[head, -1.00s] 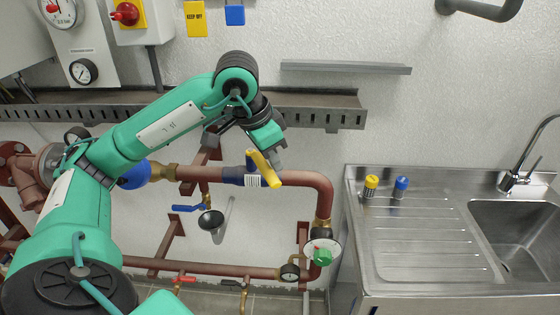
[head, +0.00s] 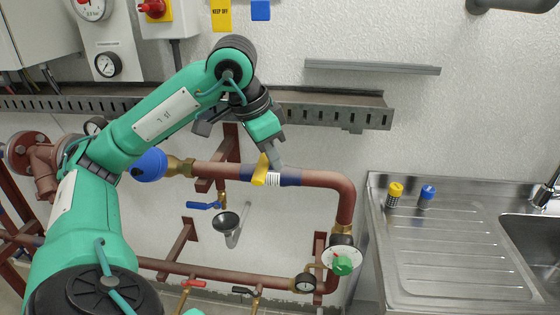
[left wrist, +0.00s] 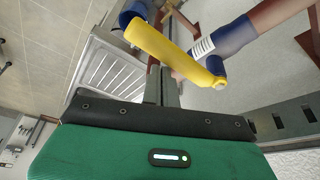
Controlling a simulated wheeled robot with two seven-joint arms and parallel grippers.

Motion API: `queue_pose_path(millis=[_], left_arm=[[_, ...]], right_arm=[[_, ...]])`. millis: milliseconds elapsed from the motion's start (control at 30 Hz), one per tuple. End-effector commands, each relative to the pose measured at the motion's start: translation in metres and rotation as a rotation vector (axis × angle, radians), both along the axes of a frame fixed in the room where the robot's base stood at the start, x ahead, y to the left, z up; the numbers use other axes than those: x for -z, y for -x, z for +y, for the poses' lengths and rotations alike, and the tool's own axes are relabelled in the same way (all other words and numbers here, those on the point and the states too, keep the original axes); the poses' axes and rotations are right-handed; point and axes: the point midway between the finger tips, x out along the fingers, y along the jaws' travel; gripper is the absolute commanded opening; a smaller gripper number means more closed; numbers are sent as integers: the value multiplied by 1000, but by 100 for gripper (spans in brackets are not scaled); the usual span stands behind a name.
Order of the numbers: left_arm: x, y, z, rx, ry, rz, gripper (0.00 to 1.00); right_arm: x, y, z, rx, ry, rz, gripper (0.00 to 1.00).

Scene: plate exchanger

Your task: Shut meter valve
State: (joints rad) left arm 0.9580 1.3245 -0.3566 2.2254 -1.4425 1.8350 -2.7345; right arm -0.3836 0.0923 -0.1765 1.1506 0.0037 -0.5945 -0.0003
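The valve's yellow lever handle (head: 260,172) sits on the blue valve body (head: 288,177) in the upper red-brown pipe. In the head view the handle lies across the pipe line. In the left wrist view the yellow handle (left wrist: 175,52) slants across the top, in front of the blue section (left wrist: 232,38). My left gripper (head: 277,157) is just right of the handle, its fingers together with nothing visible between them. The fingertips also show in the left wrist view (left wrist: 163,84), close under the handle; I cannot tell whether they touch. My right gripper is out of view.
A blue ball-shaped fitting (head: 150,165) and a small blue lever (head: 204,206) are left of the valve. A gauge with a green knob (head: 342,264) is lower right. A cable tray (head: 340,112) runs above. A steel sink unit (head: 450,250) stands at right.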

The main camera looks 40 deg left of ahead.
Motion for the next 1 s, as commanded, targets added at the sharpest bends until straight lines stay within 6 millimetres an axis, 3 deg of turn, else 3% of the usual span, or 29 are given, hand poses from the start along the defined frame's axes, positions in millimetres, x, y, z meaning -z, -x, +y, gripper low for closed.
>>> queue_pose_path(millis=[733, 1000], left_arm=[[-1, 4, 3, 0, -2, 5, 0], [-35, 12, 7, -2, -1, -2, 0]], right_arm=[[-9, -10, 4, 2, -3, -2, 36], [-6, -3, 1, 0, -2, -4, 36]])
